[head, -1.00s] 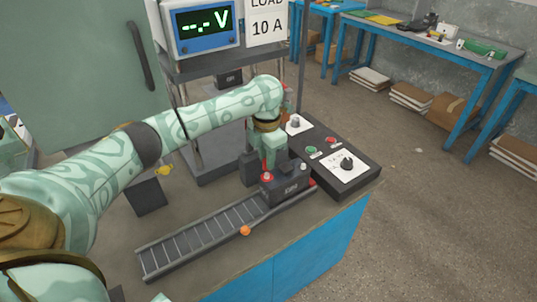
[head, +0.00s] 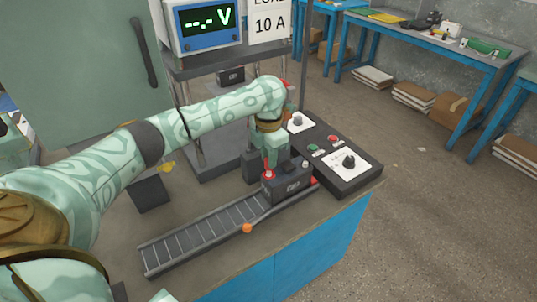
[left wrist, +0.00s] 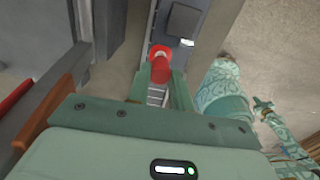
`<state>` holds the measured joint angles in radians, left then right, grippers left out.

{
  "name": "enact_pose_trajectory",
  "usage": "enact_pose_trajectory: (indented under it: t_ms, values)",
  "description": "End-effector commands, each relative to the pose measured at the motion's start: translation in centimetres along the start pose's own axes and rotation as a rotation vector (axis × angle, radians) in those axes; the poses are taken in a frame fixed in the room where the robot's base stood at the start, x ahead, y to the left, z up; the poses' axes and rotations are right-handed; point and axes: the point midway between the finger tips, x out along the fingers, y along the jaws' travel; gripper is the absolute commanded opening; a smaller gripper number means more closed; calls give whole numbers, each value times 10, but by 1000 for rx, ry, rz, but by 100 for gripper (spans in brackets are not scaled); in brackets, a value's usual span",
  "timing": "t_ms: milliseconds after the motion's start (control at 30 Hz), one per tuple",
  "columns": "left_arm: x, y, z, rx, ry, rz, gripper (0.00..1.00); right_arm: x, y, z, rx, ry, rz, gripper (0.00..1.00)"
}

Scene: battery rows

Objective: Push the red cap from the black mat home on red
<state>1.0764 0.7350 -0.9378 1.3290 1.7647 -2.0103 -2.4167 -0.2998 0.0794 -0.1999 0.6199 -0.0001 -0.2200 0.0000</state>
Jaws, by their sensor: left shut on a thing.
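My left gripper (head: 270,146) points down above the dark battery (head: 292,186) and is shut on the red cap. The red cap (head: 270,158) shows as an upright red piece below the fingers, over the battery's left red post (head: 268,175). In the left wrist view the cap (left wrist: 160,71) is between the fingertips, with a red ring (left wrist: 158,50) just beyond it. I cannot tell whether the cap is fully seated. A black mat (head: 150,196) lies on the bench, left of the battery.
The battery stands at the upper end of a roller track (head: 200,240) with an orange knob (head: 247,228). A control box (head: 345,180) with knobs and buttons is close on the right. A meter (head: 207,22) stands behind. The bench's front edge is close to the track.

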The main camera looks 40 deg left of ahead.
Motion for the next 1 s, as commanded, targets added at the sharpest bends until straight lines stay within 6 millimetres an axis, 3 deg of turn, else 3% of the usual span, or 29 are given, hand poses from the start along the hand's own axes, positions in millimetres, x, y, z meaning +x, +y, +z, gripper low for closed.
enact_pose_trajectory:
  t_ms: [1000]
  values:
    - [0,-1,0,0,0,-1,1,-8,2,-2,-1,5,3,0]
